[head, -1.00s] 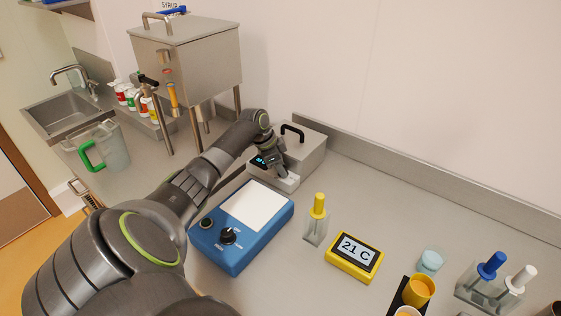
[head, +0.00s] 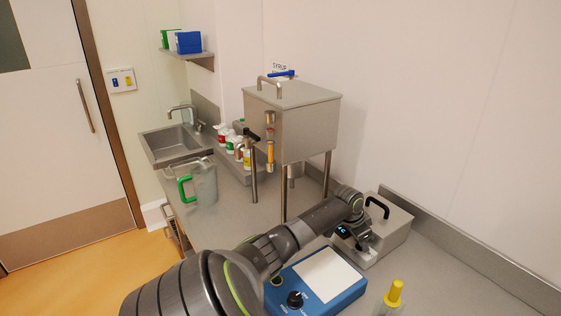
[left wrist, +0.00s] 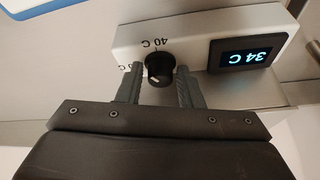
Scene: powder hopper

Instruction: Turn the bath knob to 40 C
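The bath is the steel box (head: 388,236) with a black lid handle, at the right of the blue device in the head view. In the left wrist view its white front panel (left wrist: 190,28) appears upside down, with a lit display (left wrist: 245,57) reading 34 C. The black bath knob (left wrist: 159,70) is below the "40 C" mark in that picture; a second mark is partly hidden by a finger. My left gripper (left wrist: 160,84) has its fingers on either side of the knob, close against it, and looks shut on it. My right gripper is out of view.
A blue device (head: 318,283) with a white plate and black dial stands in front of the bath. A steel hopper (head: 290,120) on legs, a jug with a green handle (head: 203,186) and a sink (head: 172,146) are farther left. A yellow-topped holder (head: 393,293) stands at the front right.

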